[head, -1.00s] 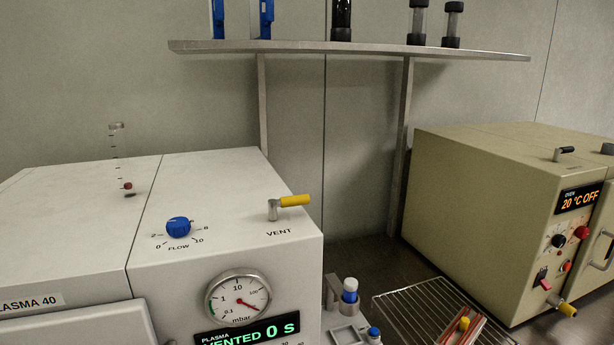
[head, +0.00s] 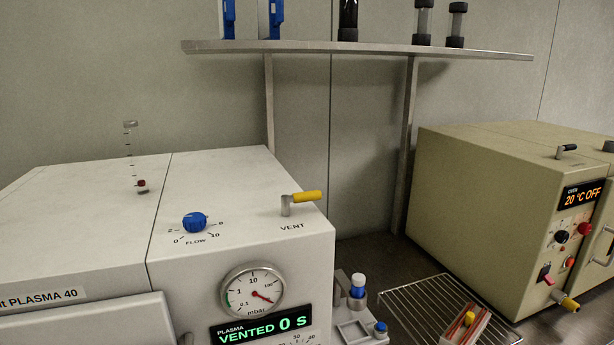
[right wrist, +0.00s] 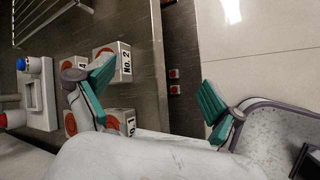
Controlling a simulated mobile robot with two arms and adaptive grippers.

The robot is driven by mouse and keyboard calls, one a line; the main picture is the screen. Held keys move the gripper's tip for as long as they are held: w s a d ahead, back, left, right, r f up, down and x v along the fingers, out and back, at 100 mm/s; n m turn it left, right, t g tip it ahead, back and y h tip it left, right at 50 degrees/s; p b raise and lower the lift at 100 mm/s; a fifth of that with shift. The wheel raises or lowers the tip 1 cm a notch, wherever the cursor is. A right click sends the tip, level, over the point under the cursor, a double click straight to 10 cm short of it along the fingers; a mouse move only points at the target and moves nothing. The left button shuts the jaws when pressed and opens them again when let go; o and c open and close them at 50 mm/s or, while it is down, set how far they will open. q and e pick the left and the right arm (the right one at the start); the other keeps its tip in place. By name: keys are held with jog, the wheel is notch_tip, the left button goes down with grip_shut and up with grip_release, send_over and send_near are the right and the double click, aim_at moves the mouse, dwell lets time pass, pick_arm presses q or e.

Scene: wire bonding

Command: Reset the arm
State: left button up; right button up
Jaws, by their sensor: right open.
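My right gripper (right wrist: 157,100) shows in the right wrist view with its two teal-padded fingers spread wide apart and nothing between them. Small white blocks marked No. 2 (right wrist: 112,58) and No. 1 (right wrist: 120,122) with red round marks lie behind and beside the left finger. Neither gripper shows in the head view, and my left gripper is out of sight.
The white plasma machine (head: 90,220) reads VENTED 0 S, with its yellow vent lever (head: 306,197) on top. The beige oven (head: 480,190) reads 20 °C OFF. A wire rack (head: 410,312) lies between them, below a wall shelf (head: 380,49).

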jog(key=s+a+f+m+g+y, duration=0.1)
jog(key=s+m+y, duration=0.2)
jog(key=s+m, duration=0.4)
jog(key=s+a+f+m+g+y, duration=0.1)
jog(key=s+m+g+y, duration=0.15)
jog(key=s+m, duration=0.5)
notch_tip(320, 180, down, 27)
jog(key=s, duration=0.2)
jog(key=s+d+f+g, duration=0.1)
jog(key=s+d+f, duration=0.2)
jog(key=s+f, duration=1.1)
jog(key=shift+s+f+n, duration=0.4)
jog(key=shift+s+n, duration=0.05)
jog(key=shift+s, duration=0.55)
jog(key=shift+d+g, duration=0.1)
jog(key=shift+g, duration=0.15)
